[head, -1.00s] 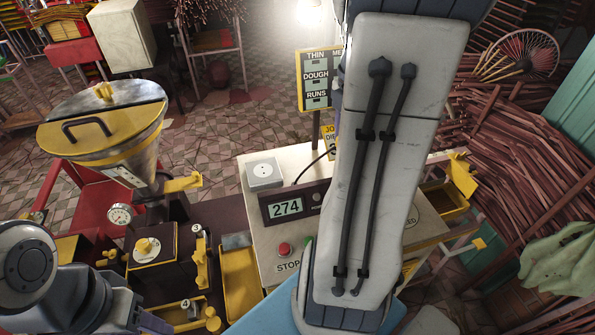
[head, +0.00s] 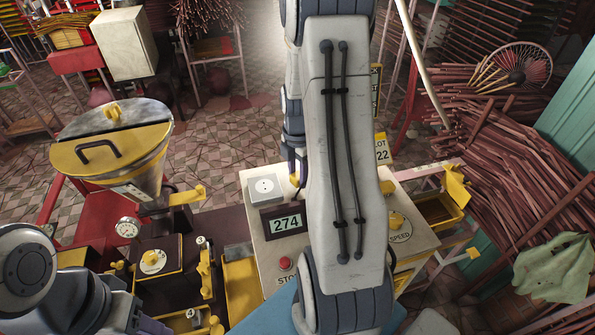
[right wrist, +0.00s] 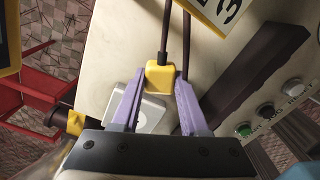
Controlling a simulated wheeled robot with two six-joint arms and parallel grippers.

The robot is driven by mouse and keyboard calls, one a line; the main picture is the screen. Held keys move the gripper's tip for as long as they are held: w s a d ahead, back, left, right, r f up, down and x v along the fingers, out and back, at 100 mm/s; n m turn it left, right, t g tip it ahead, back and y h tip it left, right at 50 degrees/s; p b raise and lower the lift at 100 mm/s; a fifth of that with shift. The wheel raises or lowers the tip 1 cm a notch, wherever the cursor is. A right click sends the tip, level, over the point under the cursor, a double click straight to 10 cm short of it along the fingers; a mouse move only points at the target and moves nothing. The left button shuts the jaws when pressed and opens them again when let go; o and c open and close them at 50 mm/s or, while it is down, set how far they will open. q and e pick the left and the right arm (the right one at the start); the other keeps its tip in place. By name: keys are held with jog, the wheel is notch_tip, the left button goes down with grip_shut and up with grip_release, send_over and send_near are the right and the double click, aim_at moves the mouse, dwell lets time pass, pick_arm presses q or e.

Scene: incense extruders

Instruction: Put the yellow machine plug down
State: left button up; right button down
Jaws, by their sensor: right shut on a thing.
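The yellow machine plug (right wrist: 162,77) is between the purple fingers of my right gripper (right wrist: 160,84), which is shut on it. A dark cable runs up from the plug in the right wrist view. In the head view the plug (head: 294,179) shows small beside my right arm, close to the white socket box (head: 262,188). The socket box also shows in the right wrist view (right wrist: 152,112), partly behind a finger. I cannot tell whether the plug touches anything below it. My left arm is at the lower left of the head view; its gripper is out of sight.
The pale machine cabinet (head: 255,222) carries a display reading 274 and a red stop button (head: 285,264). A yellow-lidded hopper (head: 112,150) stands at left. A yellow tray (head: 440,208) is at right. My right arm hides the cabinet's middle.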

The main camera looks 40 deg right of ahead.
jog(key=shift+f, duration=0.1)
jog(key=shift+f+b, duration=0.5)
jog(key=shift+f, duration=0.1)
jog(key=shift+c, duration=2.1)
grip_release()
jog(key=shift+r, duration=0.1)
jog(key=shift+r+p, duration=0.35)
notch_tip(320, 180, up, 12)
jog(key=b, duration=0.1)
jog(key=shift+r+b, duration=0.2)
jog(key=shift+b, duration=0.2)
